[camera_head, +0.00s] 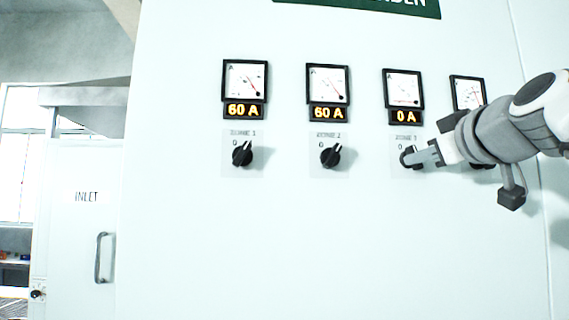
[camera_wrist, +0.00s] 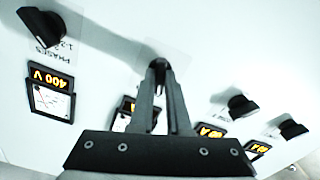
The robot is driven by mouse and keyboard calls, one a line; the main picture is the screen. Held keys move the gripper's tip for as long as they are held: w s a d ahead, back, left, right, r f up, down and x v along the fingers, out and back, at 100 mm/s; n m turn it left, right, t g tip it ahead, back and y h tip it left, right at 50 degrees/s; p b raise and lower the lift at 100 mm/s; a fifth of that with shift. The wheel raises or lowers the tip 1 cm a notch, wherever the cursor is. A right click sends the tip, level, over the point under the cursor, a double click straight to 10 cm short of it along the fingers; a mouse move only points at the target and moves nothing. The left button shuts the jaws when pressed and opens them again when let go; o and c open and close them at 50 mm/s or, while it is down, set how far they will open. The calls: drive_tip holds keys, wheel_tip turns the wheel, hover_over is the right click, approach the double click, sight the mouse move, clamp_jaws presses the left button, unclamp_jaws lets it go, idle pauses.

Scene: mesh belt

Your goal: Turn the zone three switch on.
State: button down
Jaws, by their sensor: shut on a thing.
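The zone three switch (camera_head: 406,156) is a black rotary knob under the third meter, whose orange display (camera_head: 406,116) reads 0 A. My gripper (camera_head: 413,157) reaches in from the right and is shut on this knob, covering much of it. In the wrist view, my gripper's fingers (camera_wrist: 159,72) close at the knob, of which only a dark bit (camera_wrist: 158,62) shows between the tips. The knob's pointer direction cannot be made out.
The zone one switch (camera_head: 242,154) and zone two switch (camera_head: 330,156) point up and right, under displays reading 60 A. A phases switch (camera_wrist: 41,27) and a 400 V meter (camera_wrist: 50,98) are beside my gripper in the wrist view. An inlet door (camera_head: 85,210) is far left.

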drive_tip(key=shift+m+b, duration=0.35)
drive_tip(key=shift+m, duration=4.55)
drive_tip(key=c, duration=0.9)
unclamp_jaws()
drive_tip(key=s, duration=0.5)
drive_tip(key=s+b, duration=0.1)
drive_tip(key=s, duration=0.5)
drive_tip(key=s+b, duration=0.1)
drive_tip(key=s, duration=0.5)
drive_tip(key=shift+s+d, duration=0.25)
drive_tip(key=shift+d, duration=0.05)
